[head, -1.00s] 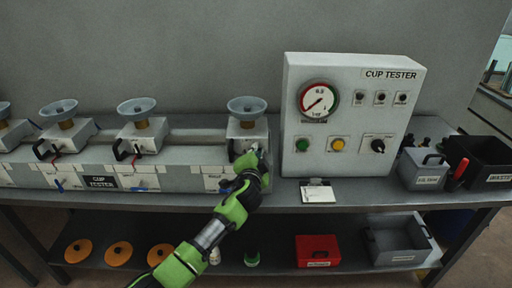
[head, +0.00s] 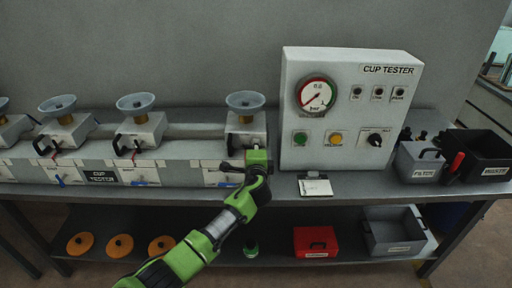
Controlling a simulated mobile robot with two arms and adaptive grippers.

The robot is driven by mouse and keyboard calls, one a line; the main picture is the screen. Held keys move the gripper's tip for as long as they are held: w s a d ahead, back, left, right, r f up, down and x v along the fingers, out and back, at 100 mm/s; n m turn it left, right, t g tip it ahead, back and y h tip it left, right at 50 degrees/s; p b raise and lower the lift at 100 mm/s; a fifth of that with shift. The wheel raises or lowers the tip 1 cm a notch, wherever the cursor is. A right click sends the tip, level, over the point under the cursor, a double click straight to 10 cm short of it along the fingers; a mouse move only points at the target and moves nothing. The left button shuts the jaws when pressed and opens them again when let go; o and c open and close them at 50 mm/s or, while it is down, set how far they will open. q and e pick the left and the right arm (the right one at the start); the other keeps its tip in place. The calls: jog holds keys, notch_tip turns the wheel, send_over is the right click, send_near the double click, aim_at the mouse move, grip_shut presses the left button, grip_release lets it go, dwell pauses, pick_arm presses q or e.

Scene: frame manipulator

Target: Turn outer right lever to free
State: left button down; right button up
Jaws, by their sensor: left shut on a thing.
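The rightmost cup station is a white block (head: 238,128) with a grey cup (head: 245,101) on top, on the long grey bench unit. A black curved handle (head: 230,146) shows at the left of its front. My left gripper (head: 256,153) is at the right of this block's front, with its green arm reaching up from below. It is shut on the outer right lever, but the lever and the fingertips are largely hidden by the gripper, so the lever's angle cannot be told. My right gripper is not in view.
The cup tester panel (head: 350,85) with gauge and knobs stands close right of the gripper. A notepad (head: 315,185) lies before it. A filter box (head: 418,165) and black waste bin (head: 490,150) stand at right. More cup stations (head: 140,130) are at left.

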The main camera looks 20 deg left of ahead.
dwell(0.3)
pick_arm(q)
jog(key=c, duration=2.1)
grip_release()
jog(key=v, duration=1.2)
